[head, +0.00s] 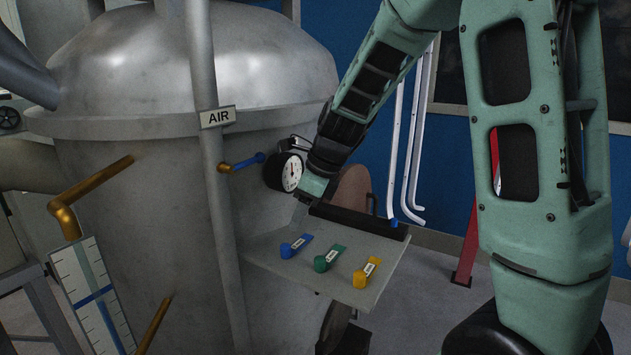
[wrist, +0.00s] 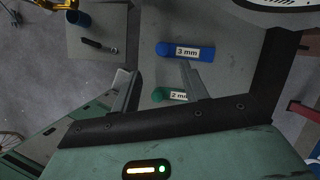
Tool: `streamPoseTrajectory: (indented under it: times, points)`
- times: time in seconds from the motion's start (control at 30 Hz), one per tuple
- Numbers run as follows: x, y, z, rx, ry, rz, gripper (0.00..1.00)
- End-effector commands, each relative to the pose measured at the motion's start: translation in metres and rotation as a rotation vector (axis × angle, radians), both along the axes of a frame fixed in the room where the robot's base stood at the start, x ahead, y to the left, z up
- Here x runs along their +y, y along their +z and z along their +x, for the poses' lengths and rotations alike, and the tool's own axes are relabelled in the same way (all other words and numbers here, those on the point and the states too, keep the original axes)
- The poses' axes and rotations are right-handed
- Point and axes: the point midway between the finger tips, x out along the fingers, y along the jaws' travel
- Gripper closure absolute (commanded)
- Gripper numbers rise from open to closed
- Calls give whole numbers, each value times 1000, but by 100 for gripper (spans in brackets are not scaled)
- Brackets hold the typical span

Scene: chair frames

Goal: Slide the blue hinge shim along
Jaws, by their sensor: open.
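The blue shim (head: 297,246), labelled 3 mm in the wrist view (wrist: 170,49), lies flat on a grey shelf (head: 265,256), leftmost of three in the head view. A green shim (head: 328,257) lies beside it; its label reads 2 mm in the wrist view (wrist: 160,95), partly covered by a finger. A yellow shim (head: 366,272) lies at the right. My gripper (wrist: 156,70) is open and empty, above the shelf. In the wrist view the blue shim is just beyond the fingertips, one tip close to its label.
A large metal tank (head: 150,190) stands left of the shelf, with an upright pipe (head: 212,150) signed AIR. A round gauge (head: 291,172) and a blue-handled valve (head: 247,162) sit near my wrist. The shelf's front strip is clear.

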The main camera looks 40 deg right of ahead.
Motion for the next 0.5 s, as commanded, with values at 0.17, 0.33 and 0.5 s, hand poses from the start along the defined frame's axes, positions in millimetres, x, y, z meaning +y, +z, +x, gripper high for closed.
streamPoseTrajectory:
  times: [0.17, 0.33, 0.5]
  points:
    - [-10, 39, -12, -5, 1, 0, 56]
    - [-16, 65, -21, -2, 0, 1, 56]
    - [-20, 78, -26, 0, 0, 1, 56]
